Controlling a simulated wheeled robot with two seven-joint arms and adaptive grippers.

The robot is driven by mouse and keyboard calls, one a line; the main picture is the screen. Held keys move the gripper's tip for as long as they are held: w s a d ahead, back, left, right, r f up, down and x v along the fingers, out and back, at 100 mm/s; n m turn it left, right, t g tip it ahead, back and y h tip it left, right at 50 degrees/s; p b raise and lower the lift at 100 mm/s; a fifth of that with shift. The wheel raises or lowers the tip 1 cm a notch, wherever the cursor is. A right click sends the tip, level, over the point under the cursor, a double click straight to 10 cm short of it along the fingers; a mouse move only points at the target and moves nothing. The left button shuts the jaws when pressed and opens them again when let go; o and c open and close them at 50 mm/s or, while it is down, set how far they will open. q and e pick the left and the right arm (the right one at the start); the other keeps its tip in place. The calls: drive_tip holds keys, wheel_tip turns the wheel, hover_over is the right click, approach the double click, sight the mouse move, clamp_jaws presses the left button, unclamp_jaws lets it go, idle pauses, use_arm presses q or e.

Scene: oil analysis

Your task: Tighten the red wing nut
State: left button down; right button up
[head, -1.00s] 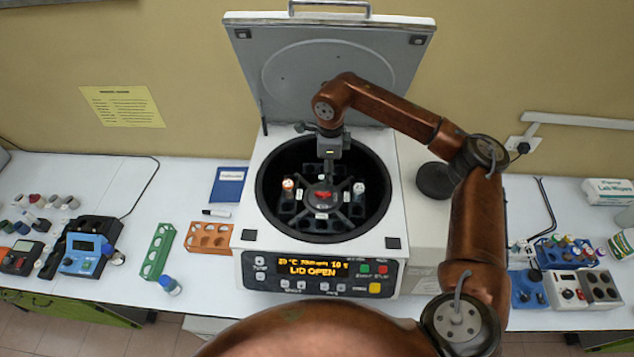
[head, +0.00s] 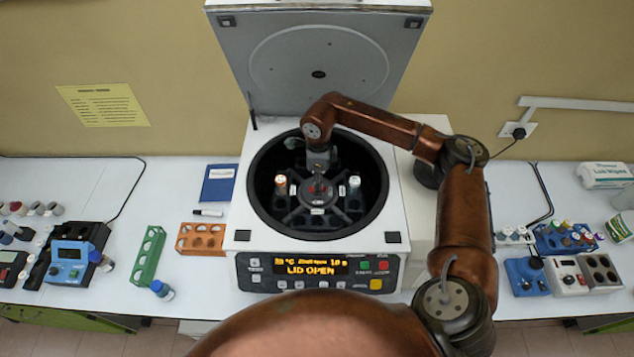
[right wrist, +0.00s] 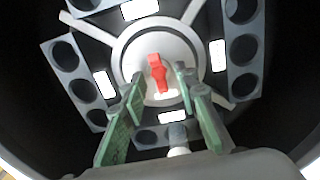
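The red wing nut (head: 317,188) sits at the centre of the rotor (head: 317,209), inside the open centrifuge (head: 236,220). In the right wrist view the red wing nut (right wrist: 158,73) stands on the pale round hub (right wrist: 133,52). My right gripper (head: 317,177) reaches down into the bowl, just over the nut. In the right wrist view my right gripper (right wrist: 157,84) is open, with one green-padded finger on each side of the nut's near end. No contact with the nut is clear. My left gripper is not in view.
An orange-capped tube (head: 281,186) and a white-capped tube (head: 354,184) stand in the rotor on either side of the hub. The dark bowl wall (head: 262,160) surrounds my gripper. The lid (head: 300,60) stands raised behind. An orange rack (head: 202,239) and green rack (head: 148,256) are left of the centrifuge.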

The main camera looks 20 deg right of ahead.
drive_tip(key=shift+a+f, duration=0.1)
drive_tip(key=shift+f, duration=0.4)
clamp_jaws()
